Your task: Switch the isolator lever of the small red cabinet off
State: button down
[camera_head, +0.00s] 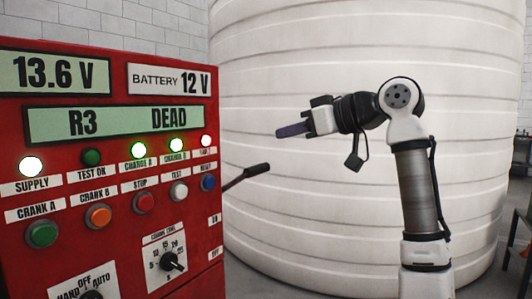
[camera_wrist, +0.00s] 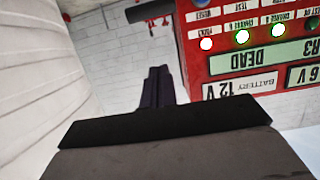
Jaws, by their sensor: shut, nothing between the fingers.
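The red cabinet (camera_head: 110,165) fills the left of the head view. Its isolator lever (camera_head: 247,175), with a black grip, sticks out from the right side wall and slants up to the right. Small plates on that wall seem to read ON above and OFF below. My gripper (camera_head: 291,131) is above and to the right of the lever, apart from it, pointing left. Its dark fingers are together and empty. In the wrist view, the cabinet (camera_wrist: 240,65) appears upside down at the upper right, beyond the shut fingers (camera_wrist: 158,88).
A large white ribbed tank (camera_head: 300,60) stands behind my arm and the lever. A white block wall (camera_head: 150,20) is behind the cabinet. The cabinet front carries lit lamps, coloured buttons and a rotary knob (camera_head: 173,262). Open space lies between my gripper and the lever.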

send_over(259, 166)
jog(key=a, duration=0.1)
jog(key=f, duration=0.2)
jog(key=shift+w+f, duration=0.3)
jog(key=shift+w, duration=0.1)
jog(key=f, duration=0.2)
jog(key=d, duration=0.1)
jog(key=shift+s+f, duration=0.35)
jog(key=shift+f, duration=0.05)
jog(key=shift+s+d+f, duration=0.15)
jog(key=shift+s+f, duration=0.05)
jog(key=shift+f, duration=0.1)
jog(key=shift+f, duration=0.1)
jog(key=shift+s+d+f+t+y+b, duration=0.2)
jog(key=shift+f+b, duration=0.2)
jog(key=shift+b, duration=0.2)
jog(key=shift+s+d+f+t+y+b, duration=0.1)
jog(key=shift+d+f+y+b, duration=0.1)
jog(key=shift+f+b, duration=0.25)
notch_tip(259, 166, down, 20)
jog(key=t+y+b, duration=0.7)
jog(key=y+b, duration=0.2)
jog(key=b, duration=1.5)
jog(key=shift+s+d+y, duration=0.15)
jog(key=shift+d+y, duration=0.15)
